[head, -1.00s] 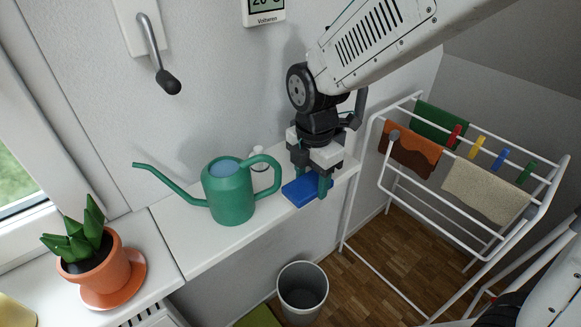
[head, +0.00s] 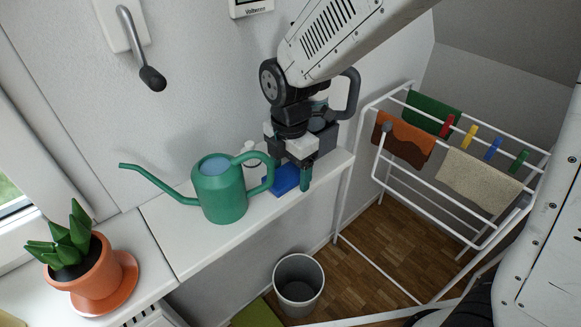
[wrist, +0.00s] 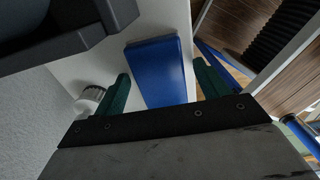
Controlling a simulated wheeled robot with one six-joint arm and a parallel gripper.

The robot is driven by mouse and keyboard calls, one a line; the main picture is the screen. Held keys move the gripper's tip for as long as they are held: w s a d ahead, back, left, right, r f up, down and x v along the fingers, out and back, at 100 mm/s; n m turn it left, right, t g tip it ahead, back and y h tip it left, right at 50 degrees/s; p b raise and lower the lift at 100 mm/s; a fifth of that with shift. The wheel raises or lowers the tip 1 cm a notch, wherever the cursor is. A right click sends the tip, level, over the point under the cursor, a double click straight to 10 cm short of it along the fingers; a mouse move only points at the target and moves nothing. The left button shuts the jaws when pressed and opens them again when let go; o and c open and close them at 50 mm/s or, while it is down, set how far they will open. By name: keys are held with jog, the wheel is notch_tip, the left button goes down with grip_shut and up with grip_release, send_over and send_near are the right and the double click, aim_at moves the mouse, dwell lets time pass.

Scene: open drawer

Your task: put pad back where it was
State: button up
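The pad is a flat blue block (head: 287,178) lying on the white shelf (head: 205,245), just right of the green watering can (head: 222,190). My gripper (head: 291,172) is low over it, pointing down, and partly hides it. In the wrist view the pad (wrist: 160,75) lies between the two green fingers (wrist: 160,82). A narrow strip of white shows beside the pad at the left finger, so the gripper looks open around it rather than closed on it.
A small white bottle (head: 250,152) stands behind the can. A dark grey object (head: 325,138) stands close behind my gripper, right of it. A potted plant (head: 85,265) is at left. A bin (head: 298,285) and drying rack (head: 450,170) stand beyond the shelf edge.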

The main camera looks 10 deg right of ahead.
aim_at(290, 172)
notch_tip(290, 172, up, 12)
dwell(0.6)
jog(key=s+d+r+m, duration=0.4)
jog(key=s+d+m, duration=0.4)
jog(key=d+m, duration=0.4)
jog(key=s+d+f+m+t, duration=0.1)
jog(key=s+d+m, duration=0.7)
jog(key=s+m, duration=0.3)
jog(key=shift+s+d+f+m, duration=0.3)
jog(key=shift+s+f+m, duration=0.1)
jog(key=shift+m, duration=0.5)
